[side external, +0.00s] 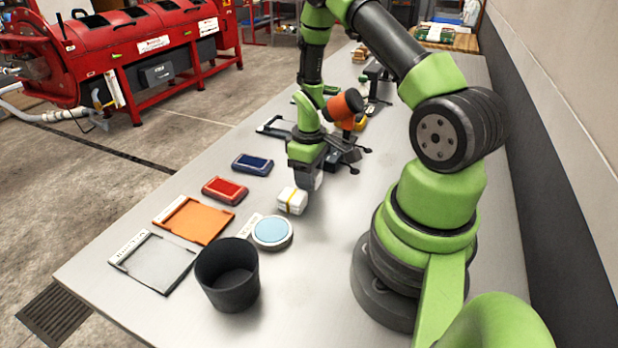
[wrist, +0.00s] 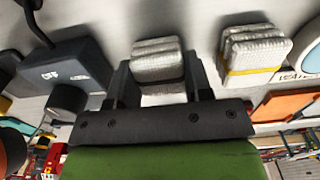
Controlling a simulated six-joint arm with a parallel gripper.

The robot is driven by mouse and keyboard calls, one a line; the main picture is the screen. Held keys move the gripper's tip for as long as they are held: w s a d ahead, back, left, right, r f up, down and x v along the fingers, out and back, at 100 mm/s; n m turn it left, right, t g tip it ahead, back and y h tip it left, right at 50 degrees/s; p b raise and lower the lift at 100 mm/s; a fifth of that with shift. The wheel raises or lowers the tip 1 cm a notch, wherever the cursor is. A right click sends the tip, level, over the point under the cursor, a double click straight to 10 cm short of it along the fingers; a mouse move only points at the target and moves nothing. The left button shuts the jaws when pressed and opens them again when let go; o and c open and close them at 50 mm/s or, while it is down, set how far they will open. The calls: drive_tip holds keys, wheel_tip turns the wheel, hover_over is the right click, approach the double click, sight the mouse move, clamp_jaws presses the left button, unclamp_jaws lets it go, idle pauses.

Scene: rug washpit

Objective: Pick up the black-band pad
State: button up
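The black-band pad (wrist: 157,62) is a pale, ribbed, stacked pad with a dark band low on its visible face. In the wrist view it lies between the two fingers of my gripper (wrist: 160,80), with very little gap on either side. I cannot tell whether the fingers press on it. In the side view my gripper (side external: 309,180) points down close to the table, and its fingers mostly hide this pad. A similar white pad with a yellow band (side external: 291,201) stands beside it on the table; it also shows right of the gripper in the wrist view (wrist: 253,58).
A round blue-topped pad (side external: 272,232), a black cup (side external: 228,276), an orange tray (side external: 194,220) and a grey tray (side external: 155,263) lie nearer the front. Red (side external: 225,190) and blue (side external: 252,164) pads lie left. Dark equipment (side external: 345,150) stands just behind my gripper.

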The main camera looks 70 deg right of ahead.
wheel_tip(320, 180, up, 10)
drive_tip(key=shift+r, duration=0.1)
drive_tip(key=o, duration=0.3)
drive_tip(key=shift+c, duration=1.3)
drive_tip(key=shift+w+a, duration=0.1)
drive_tip(key=shift+a, duration=0.25)
drive_tip(key=a+n, duration=0.1)
drive_tip(key=a, duration=0.1)
drive_tip(key=a+n, duration=0.1)
drive_tip(key=a, duration=0.1)
drive_tip(key=w+a+n, duration=0.1)
drive_tip(key=a+n, duration=0.1)
drive_tip(key=a, duration=0.1)
drive_tip(key=shift+w+f, duration=0.1)
drive_tip(key=shift+f, duration=0.25)
drive_tip(key=s+a+n, duration=0.1)
drive_tip(key=a+n, duration=0.4)
drive_tip(key=a, duration=0.4)
drive_tip(key=shift+s+d+f, duration=0.1)
drive_tip(key=shift+f, duration=1.5)
drive_tip(key=shift+s+f, duration=0.1)
drive_tip(key=shift+f, duration=1.5)
